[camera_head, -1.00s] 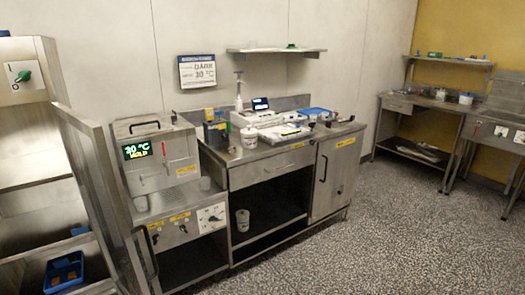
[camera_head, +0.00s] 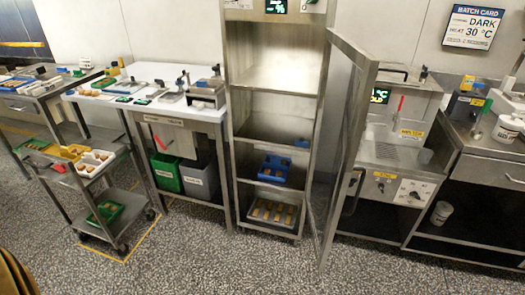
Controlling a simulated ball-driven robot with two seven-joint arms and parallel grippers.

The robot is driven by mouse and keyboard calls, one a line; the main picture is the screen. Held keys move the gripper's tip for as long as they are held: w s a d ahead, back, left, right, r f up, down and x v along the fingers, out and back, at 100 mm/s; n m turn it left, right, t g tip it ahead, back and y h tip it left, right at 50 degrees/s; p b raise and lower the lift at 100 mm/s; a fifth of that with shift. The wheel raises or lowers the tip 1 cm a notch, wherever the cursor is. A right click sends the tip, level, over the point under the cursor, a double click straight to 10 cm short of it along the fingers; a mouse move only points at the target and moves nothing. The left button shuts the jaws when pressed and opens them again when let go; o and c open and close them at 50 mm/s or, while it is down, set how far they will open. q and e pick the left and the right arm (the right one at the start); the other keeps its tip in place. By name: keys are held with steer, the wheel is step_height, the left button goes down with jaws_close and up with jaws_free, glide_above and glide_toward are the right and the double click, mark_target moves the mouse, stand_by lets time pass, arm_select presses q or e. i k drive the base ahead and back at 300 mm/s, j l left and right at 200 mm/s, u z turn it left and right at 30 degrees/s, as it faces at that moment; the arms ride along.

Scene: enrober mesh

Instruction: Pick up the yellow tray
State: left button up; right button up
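The yellow tray (camera_head: 70,152) lies on the upper shelf of a metal cart at the left. It sits between a green tray (camera_head: 37,144) and a pale tray holding small brown items (camera_head: 94,160). The yellow tray is small in the picture, and I cannot tell what is in it. Neither of my grippers is in view.
The cart (camera_head: 58,178) has a lower shelf with a green crate (camera_head: 104,212). A white-topped table (camera_head: 150,88) stands behind it. A tall cabinet (camera_head: 240,125) has its door (camera_head: 347,150) swung open toward me. The speckled floor in front is clear.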

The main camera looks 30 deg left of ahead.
mark_target(68, 153)
steer(key=i+l+u, duration=0.1)
steer(key=l+u, duration=0.2)
steer(key=u, duration=0.15)
steer(key=i+l+u, duration=0.1)
steer(key=l+u, duration=0.55)
steer(key=u, duration=0.2)
steer(key=i+l, duration=0.1)
steer(key=l, duration=0.3)
steer(key=i+l+u, duration=0.1)
steer(key=l, duration=0.3)
steer(key=i+l, duration=0.1)
steer(key=l, duration=0.3)
steer(key=i, duration=0.3)
steer(key=u, duration=1.5)
steer(key=i+j+u, duration=0.35)
steer(key=i, duration=0.3)
steer(key=i+j+u, duration=0.15)
steer(key=i, duration=0.7)
steer(key=i+j+u, duration=0.2)
steer(key=i, duration=0.65)
steer(key=i+z, duration=0.2)
steer(key=i, duration=0.3)
steer(key=i+j+z, duration=0.15)
steer(key=i, duration=0.3)
